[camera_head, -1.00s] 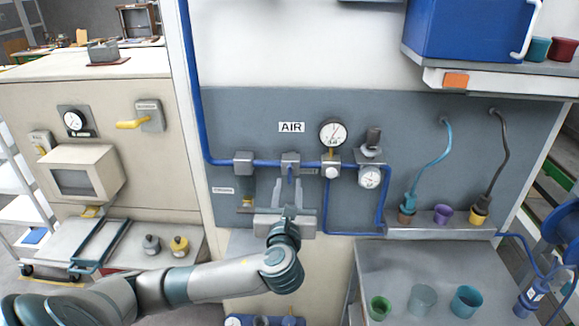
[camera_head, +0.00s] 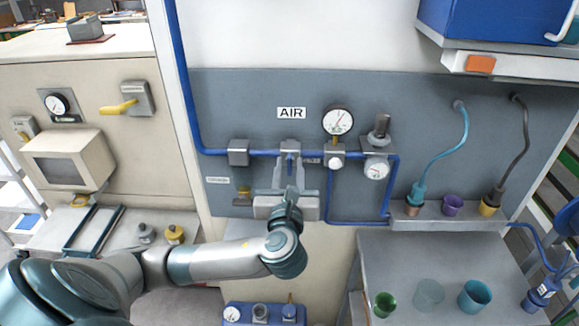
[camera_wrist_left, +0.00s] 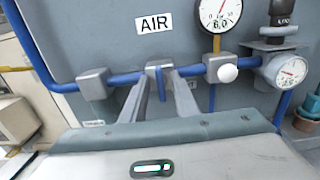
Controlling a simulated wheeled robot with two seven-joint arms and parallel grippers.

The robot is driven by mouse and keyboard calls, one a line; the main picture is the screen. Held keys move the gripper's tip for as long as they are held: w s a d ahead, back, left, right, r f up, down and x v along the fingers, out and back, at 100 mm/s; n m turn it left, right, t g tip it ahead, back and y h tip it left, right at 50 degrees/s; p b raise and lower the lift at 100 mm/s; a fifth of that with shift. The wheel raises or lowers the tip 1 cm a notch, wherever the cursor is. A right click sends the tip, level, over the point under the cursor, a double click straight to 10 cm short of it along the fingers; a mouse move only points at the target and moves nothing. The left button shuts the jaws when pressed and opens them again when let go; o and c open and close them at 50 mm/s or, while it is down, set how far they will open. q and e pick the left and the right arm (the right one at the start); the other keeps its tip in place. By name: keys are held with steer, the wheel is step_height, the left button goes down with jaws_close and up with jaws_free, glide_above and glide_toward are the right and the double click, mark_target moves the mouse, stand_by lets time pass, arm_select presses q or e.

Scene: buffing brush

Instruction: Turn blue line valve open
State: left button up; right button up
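The valve (camera_head: 290,148) is a grey block on the horizontal blue pipe, under the AIR label. Its short blue handle (camera_wrist_left: 161,84) points down, crosswise to the pipe. My left gripper (camera_head: 289,174) is open just in front of the valve, with its fingers pointing at the panel. In the left wrist view, the left gripper's fingers (camera_wrist_left: 163,85) stand on either side of the blue handle with gaps visible. I cannot tell how deep the handle sits between them. My right gripper is not in view.
A pressure gauge (camera_head: 338,121) and a regulator (camera_head: 377,164) sit close to the right of the valve. A grey pipe block (camera_head: 238,152) is to the left. A small yellow-handled fitting (camera_head: 243,193) is below left.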

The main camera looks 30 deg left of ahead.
arm_select(q)
jaws_close()
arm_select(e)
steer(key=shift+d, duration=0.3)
arm_select(q)
steer(key=shift+n, duration=0.4)
steer(key=n, duration=1.5)
steer(key=shift+s+a+f+n+b, duration=0.15)
steer(key=shift+a+f+n+b, duration=0.15)
steer(key=shift+n, duration=0.7)
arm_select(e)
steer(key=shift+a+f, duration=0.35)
